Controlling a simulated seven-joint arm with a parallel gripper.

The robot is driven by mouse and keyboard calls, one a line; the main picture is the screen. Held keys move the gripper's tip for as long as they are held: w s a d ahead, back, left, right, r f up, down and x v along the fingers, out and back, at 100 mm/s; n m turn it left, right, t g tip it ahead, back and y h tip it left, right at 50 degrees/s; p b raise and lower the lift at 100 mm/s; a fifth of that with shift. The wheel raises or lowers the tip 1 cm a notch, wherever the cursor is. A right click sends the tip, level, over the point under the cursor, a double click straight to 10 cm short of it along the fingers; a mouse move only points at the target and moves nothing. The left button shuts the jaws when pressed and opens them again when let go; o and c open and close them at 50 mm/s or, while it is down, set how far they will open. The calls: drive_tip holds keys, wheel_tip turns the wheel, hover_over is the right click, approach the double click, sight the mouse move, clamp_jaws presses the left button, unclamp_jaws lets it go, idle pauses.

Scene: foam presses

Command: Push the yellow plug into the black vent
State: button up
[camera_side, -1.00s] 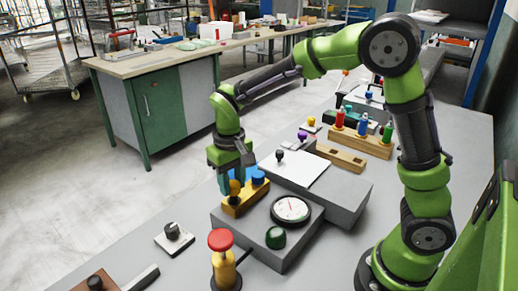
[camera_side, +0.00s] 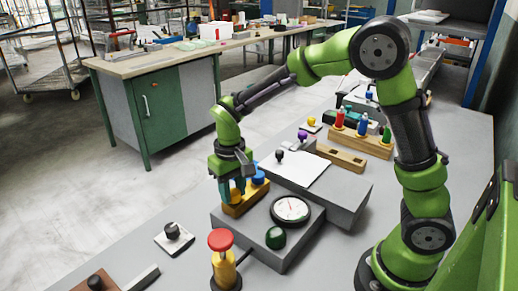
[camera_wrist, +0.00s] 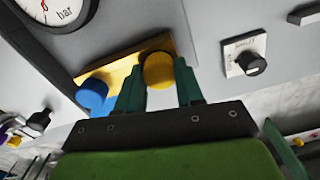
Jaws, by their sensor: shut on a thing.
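The yellow plug (camera_wrist: 158,70) is a round-topped piece between the two teal fingertips of my gripper (camera_wrist: 160,85) in the wrist view. My gripper is shut on it. In the side view my gripper (camera_side: 236,190) points down at the yellow block (camera_side: 240,209), with the plug largely hidden by the fingers. The plug appears at or just over the block; its lower end is hidden. A blue knob (camera_wrist: 92,93) stands on the same block beside it. I cannot tell for sure which black part is the vent; a black knob on a white plate (camera_side: 173,232) lies left of the block.
A red-topped post (camera_side: 221,241) is in front. A wooden rack (camera_side: 364,142) with coloured bottles stands behind.

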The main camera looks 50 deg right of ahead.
sight(234, 192)
drive_tip(key=shift+f, duration=0.15)
drive_tip(key=o, duration=1.1)
wheel_tip(234, 192, up, 17)
drive_tip(key=s+d+t, duration=0.1)
drive_tip(key=s+t, duration=0.1)
drive_tip(key=s, duration=0.3)
drive_tip(key=s+d+f+m+t+y, duration=0.1)
drive_tip(key=s+t, duration=0.1)
drive_tip(key=s, duration=0.3)
drive_tip(key=s+d+f+t+y, duration=0.1)
drive_tip(key=s+d+t, duration=0.1)
drive_tip(key=s, duration=0.4)
drive_tip(key=shift+f+m+t, duration=0.1)
drive_tip(key=shift+m+t, duration=0.3)
drive_tip(key=shift+t, duration=0.2)
